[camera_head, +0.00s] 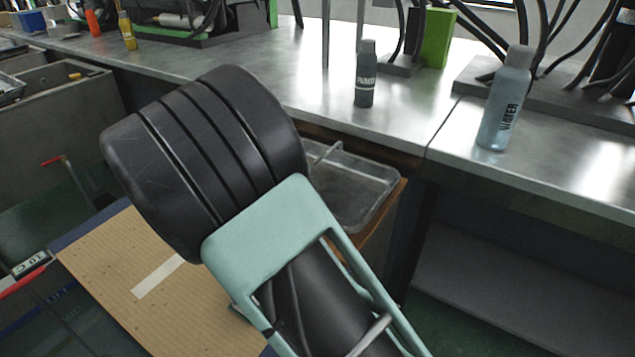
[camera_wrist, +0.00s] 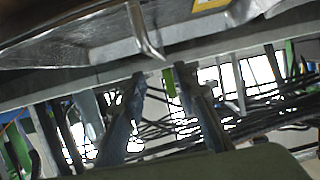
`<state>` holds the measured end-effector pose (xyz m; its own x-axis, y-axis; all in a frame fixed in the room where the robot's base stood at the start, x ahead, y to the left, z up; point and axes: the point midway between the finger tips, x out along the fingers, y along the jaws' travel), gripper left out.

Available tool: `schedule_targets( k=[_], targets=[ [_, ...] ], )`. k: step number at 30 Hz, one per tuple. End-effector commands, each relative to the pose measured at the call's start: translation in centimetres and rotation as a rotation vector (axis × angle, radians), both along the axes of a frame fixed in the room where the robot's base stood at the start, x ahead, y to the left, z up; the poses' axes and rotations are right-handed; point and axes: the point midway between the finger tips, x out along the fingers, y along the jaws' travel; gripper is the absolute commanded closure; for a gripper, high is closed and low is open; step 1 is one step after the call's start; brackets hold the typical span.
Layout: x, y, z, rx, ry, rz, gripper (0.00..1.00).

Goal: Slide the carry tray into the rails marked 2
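The carry tray (camera_head: 372,205) is a shallow grey metal tray in the head view. In the wrist view, a metal tray wall (camera_wrist: 75,45) fills the upper left, and a bent metal handle (camera_wrist: 143,30) reaches down towards my gripper (camera_wrist: 158,82). My fingers are apart, with the handle's lower end just beyond the gap; I cannot tell whether they touch it. My arm hides my gripper in the head view. No rails marked 2 can be made out.
A metal bench (camera_head: 315,85) runs across the back, with a dark bottle (camera_head: 366,80) and a grey WATER bottle (camera_head: 505,105) on it. A brown support (camera_head: 385,230) lies under the tray. A cardboard-coloured panel (camera_head: 110,270) is at lower left. An open shelf (camera_head: 510,285) is at right.

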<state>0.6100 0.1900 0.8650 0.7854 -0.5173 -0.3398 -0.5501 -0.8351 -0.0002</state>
Motion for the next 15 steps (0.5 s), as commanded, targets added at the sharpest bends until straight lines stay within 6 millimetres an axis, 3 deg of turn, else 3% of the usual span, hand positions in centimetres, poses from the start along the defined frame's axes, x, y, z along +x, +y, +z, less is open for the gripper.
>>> schedule_targets(
  k=[6, 15],
  targets=[
    [2.8, -2.1, -1.2, 0.0, 0.001, -0.006, 0.72],
    [4.9, -3.4, -2.2, 0.0, 0.003, -0.005, 0.72]
  ],
)
